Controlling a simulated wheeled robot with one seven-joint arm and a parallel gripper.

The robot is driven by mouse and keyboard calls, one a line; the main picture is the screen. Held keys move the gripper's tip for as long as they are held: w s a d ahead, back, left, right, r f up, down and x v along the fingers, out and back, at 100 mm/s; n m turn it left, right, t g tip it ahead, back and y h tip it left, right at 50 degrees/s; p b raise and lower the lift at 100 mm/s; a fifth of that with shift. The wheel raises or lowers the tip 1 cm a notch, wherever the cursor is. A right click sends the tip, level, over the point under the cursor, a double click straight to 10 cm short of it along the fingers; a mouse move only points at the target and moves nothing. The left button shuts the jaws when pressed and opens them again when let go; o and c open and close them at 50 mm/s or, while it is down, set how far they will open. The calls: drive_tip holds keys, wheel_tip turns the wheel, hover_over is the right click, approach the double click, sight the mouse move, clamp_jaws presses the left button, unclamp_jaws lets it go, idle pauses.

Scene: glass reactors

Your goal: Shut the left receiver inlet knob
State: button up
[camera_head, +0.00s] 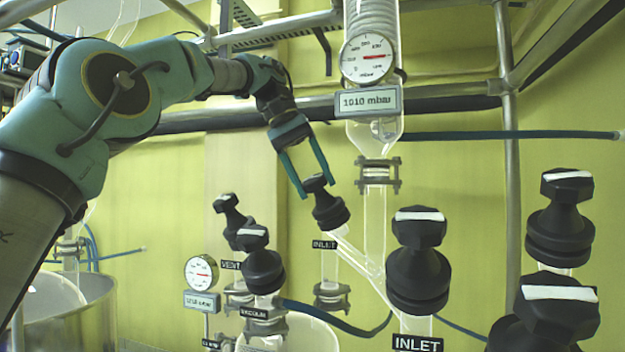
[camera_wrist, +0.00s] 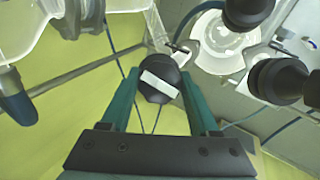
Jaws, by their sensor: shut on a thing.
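A black inlet knob (camera_head: 329,211) tops a tilted glass tube, with an INLET label (camera_head: 324,244) just below it. My gripper (camera_head: 315,184) reaches down to it from the upper left, its teal fingers shut on the knob's upper part. In the wrist view the knob (camera_wrist: 159,90) sits between the fingertips of my gripper (camera_wrist: 157,78). A white bar on its top face runs slightly tilted down to the right. The fingers hide part of the knob's sides.
Another black knob (camera_head: 418,262) with its own INLET label stands in front to the right. Vent (camera_head: 229,216) and vacuum (camera_head: 260,262) knobs stand to the left. A glass column with a gauge (camera_head: 367,58) rises close behind my gripper. More knobs (camera_head: 560,220) stand far right.

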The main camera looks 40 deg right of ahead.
drive_tip(key=m+t, duration=0.1)
drive_tip(key=m, duration=0.3)
drive_tip(key=shift+y, duration=0.4)
drive_tip(key=m+t, duration=0.1)
drive_tip(key=m, duration=0.3)
drive_tip(key=shift+m, duration=0.3)
drive_tip(key=m+t, duration=0.1)
drive_tip(key=m, duration=0.3)
drive_tip(key=shift+t, duration=0.4)
drive_tip(key=m+t, duration=0.1)
drive_tip(key=m, duration=0.2)
drive_tip(key=shift+h+b, duration=0.3)
drive_tip(key=shift+h, duration=0.1)
drive_tip(key=m+b, duration=0.1)
drive_tip(key=m, duration=0.3)
drive_tip(key=shift+f+m+t+h+b, duration=0.15)
drive_tip(key=shift+m+t+h+b, duration=0.2)
drive_tip(key=shift+m+t+h, duration=0.05)
drive_tip(key=m+h+b, duration=0.1)
drive_tip(key=m+b, duration=0.1)
drive_tip(key=m, duration=0.1)
drive_tip(key=m+h+b, duration=0.1)
drive_tip(key=m+b, duration=0.2)
drive_tip(key=m, duration=0.1)
drive_tip(key=shift+f+m, duration=0.1)
drive_tip(key=shift+m, duration=0.3)
drive_tip(key=shift+m+h+b, duration=0.6)
drive_tip(key=shift+m+b, duration=0.6)
drive_tip(key=shift+m, duration=0.4)
drive_tip(key=shift+r, duration=0.2)
